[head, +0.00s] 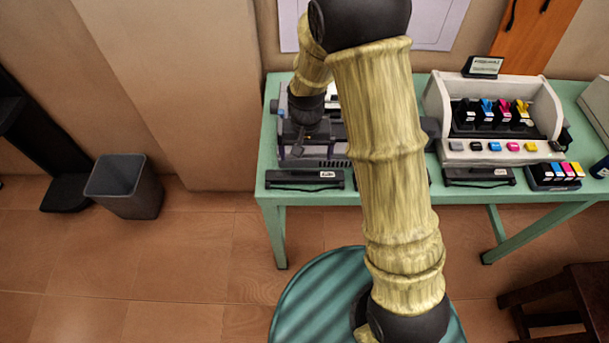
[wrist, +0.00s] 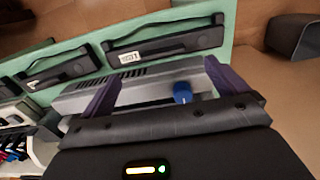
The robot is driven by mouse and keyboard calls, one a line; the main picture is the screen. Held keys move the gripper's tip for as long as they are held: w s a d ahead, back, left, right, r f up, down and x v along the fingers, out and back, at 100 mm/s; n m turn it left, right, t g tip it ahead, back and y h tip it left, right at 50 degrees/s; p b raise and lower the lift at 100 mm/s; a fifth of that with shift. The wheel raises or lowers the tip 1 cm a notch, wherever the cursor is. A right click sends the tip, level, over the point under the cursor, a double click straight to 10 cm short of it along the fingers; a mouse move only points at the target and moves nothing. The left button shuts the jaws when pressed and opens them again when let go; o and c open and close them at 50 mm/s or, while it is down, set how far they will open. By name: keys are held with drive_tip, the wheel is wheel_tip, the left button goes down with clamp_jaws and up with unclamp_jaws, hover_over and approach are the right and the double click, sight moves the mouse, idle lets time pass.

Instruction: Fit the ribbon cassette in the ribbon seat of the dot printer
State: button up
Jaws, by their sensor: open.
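My gripper (head: 308,148) is open, over the grey dot printer (wrist: 190,72) at the left end of the table. In the wrist view its two purple fingers (wrist: 162,84) stand apart, with part of the printer and a blue knob (wrist: 182,92) showing between them. Nothing is seen held. In the head view my arm and gripper cover most of the printer, and the ribbon seat cannot be made out. I cannot clearly identify the ribbon cassette; a long black labelled piece (head: 305,180) lies along the table's front edge before the printer, also seen in the wrist view (wrist: 165,46).
The green table (head: 272,128) carries a white ink printer (head: 490,110) with coloured cartridges to the right. Another black labelled piece (head: 478,177) and a small cartridge tray (head: 555,177) lie before it. A grey bin (head: 124,187) stands on clear floor at left.

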sight(305, 170)
drive_tip(key=shift+f, duration=1.5)
drive_tip(key=shift+f, duration=0.25)
drive_tip(key=shift+w+a+f+p, duration=0.1)
drive_tip(key=shift+f+p, duration=0.25)
drive_tip(key=shift+f, duration=0.85)
drive_tip(key=shift+w+a+f+p, duration=0.1)
drive_tip(key=shift+f+p, duration=0.25)
drive_tip(key=shift+f, duration=0.8)
drive_tip(key=shift+c, duration=0.2)
drive_tip(key=c, duration=1.2)
drive_tip(key=shift+o, duration=0.2)
wheel_tip(305, 170, up, 10)
drive_tip(key=b, duration=0.1)
